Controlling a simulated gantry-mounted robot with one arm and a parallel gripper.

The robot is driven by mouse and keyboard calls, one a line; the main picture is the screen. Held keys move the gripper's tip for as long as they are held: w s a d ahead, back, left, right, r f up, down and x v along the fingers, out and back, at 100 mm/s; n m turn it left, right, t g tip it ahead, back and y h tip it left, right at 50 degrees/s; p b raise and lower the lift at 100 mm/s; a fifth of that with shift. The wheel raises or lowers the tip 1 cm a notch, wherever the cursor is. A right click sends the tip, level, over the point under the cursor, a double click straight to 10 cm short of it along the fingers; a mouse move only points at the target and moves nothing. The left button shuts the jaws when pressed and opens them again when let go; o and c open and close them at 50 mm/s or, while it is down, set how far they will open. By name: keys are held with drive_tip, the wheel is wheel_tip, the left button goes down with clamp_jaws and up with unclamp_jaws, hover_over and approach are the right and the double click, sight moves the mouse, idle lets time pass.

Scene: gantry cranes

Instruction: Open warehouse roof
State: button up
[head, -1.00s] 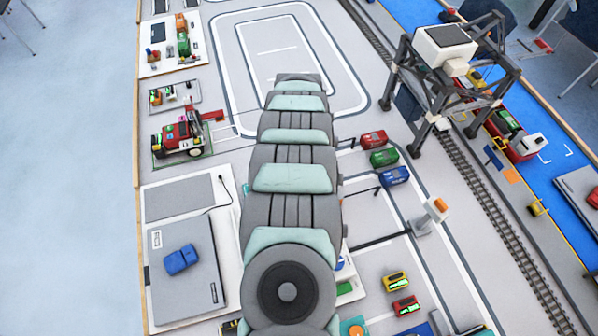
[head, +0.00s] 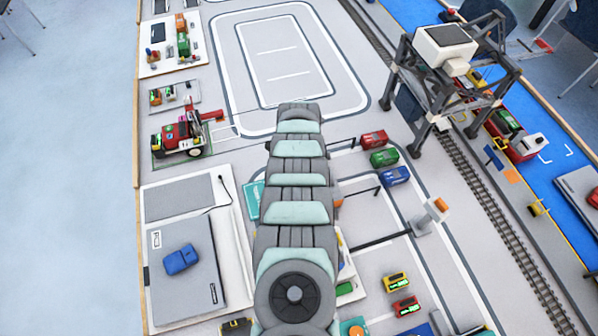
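My segmented grey and pale-green arm runs up the middle of the head view. My gripper is not visible, and I cannot tell whether it is open or shut. No warehouse roof can be clearly made out. A teal piece (head: 252,201) shows at the left edge of my arm, and a white edge (head: 241,262) lies lower beside the arm. Most of whatever is there is hidden by the arm, so I cannot tell whether these belong to the warehouse.
A grey panel (head: 205,290) with a blue block (head: 181,259) lies left. A red vehicle (head: 181,133) stands above it. Red (head: 374,139), green (head: 384,157) and blue (head: 394,175) blocks sit right of my arm. A gantry crane (head: 445,52) straddles the rails. The looped track area is clear.

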clamp_jaws()
idle(1.3)
